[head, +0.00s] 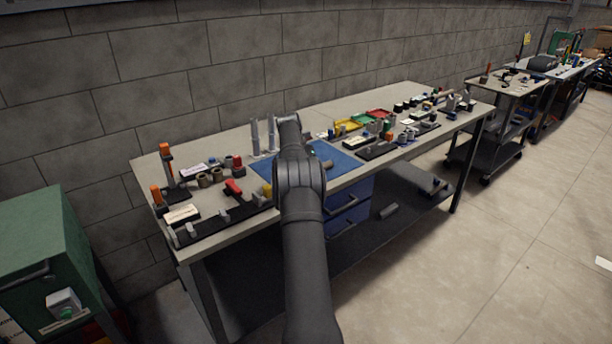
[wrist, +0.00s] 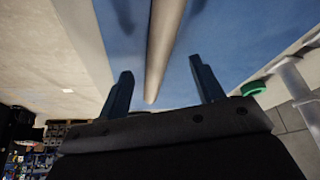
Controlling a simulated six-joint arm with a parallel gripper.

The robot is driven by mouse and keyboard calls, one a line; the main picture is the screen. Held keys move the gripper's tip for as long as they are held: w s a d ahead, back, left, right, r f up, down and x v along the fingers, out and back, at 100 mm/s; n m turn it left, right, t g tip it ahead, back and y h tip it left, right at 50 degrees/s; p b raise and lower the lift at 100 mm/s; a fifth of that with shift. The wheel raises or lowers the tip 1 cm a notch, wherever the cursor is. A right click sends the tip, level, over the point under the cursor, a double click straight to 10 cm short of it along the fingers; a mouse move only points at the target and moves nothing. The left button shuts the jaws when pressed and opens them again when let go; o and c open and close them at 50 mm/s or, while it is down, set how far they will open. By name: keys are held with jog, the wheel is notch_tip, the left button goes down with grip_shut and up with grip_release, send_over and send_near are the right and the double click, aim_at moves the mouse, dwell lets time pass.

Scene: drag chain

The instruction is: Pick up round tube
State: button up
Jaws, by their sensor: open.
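The round tube (wrist: 164,40) is a long, plain beige-grey cylinder over the blue mat (wrist: 225,25) in the wrist view. It runs from the top edge down between my two fingers. My gripper (wrist: 160,68) is open, with one dark finger on each side of the tube and a visible gap on both sides. I cannot tell how far the fingertips are above the mat. In the head view my arm hides the gripper and part of the blue mat (head: 337,156). A short tan piece (head: 327,164) shows right of my arm there; it may be the tube's end.
Two upright grey cylinders (head: 255,137) stand on the workbench (head: 223,149) behind the mat. Black holders with red, orange and grey parts (head: 234,188) lie on the left. Yellow, green and red trays (head: 349,125) and small parts crowd the right. A green ring (wrist: 253,88) shows in the wrist view.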

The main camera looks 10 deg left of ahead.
jog(key=x, duration=0.3)
jog(key=shift+w+d+f, duration=0.1)
jog(key=shift+d+f, duration=0.05)
jog(key=shift+f, duration=0.1)
grip_shut()
jog(key=shift+r, duration=0.15)
